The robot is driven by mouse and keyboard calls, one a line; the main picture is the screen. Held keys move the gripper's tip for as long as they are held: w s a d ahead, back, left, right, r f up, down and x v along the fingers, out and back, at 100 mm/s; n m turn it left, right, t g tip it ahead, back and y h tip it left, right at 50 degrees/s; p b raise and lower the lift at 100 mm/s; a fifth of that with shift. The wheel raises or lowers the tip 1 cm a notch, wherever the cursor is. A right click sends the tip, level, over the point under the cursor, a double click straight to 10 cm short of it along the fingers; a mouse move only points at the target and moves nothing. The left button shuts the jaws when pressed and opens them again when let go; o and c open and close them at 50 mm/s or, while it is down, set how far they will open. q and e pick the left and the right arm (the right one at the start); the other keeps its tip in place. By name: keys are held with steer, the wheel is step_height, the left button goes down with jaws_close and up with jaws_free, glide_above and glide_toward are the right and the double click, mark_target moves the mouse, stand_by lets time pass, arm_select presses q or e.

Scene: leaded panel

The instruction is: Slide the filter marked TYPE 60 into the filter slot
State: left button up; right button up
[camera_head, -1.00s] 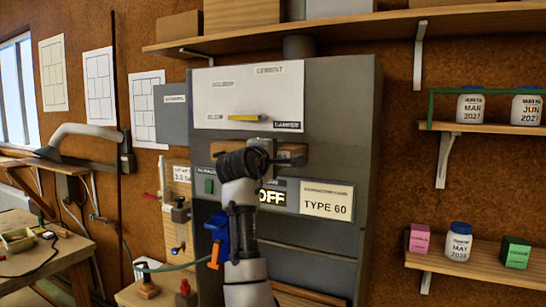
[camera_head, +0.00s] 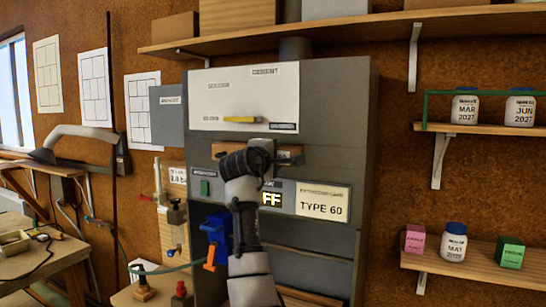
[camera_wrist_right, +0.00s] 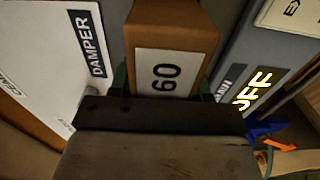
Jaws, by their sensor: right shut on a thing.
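The filter is a brown block (camera_head: 228,149) held across the front of the grey cabinet, below the white panel. In the right wrist view its end (camera_wrist_right: 172,25) carries a white label reading 60. My right gripper (camera_head: 270,152) is shut on it; in the wrist view the dark fingers lie at the label's lower edge. A plate reading TYPE 60 (camera_head: 322,202) is on the cabinet beside the lit display (camera_head: 271,199), partly covered by my arm. The slot opening is hidden behind the filter and gripper; I cannot tell whether the filter is inside it. My left gripper is not in view.
The white panel (camera_head: 222,98) has a yellow lever (camera_head: 243,120) and a DAMPER label just above the filter. A blue and orange tool (camera_head: 217,228) hangs at the cabinet's lower left. Shelves with jars and boxes stand at right; a bench (camera_head: 45,262) is at left.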

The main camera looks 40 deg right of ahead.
steer(key=shift+w+d+r, duration=0.1)
steer(key=shift+w+d, duration=0.05)
steer(key=shift+d, duration=0.25)
steer(key=o, duration=1.2)
steer(key=shift+c, duration=0.2)
steer(key=b+v, duration=0.6)
steer(key=v, duration=0.4)
steer(key=shift+a, duration=0.35)
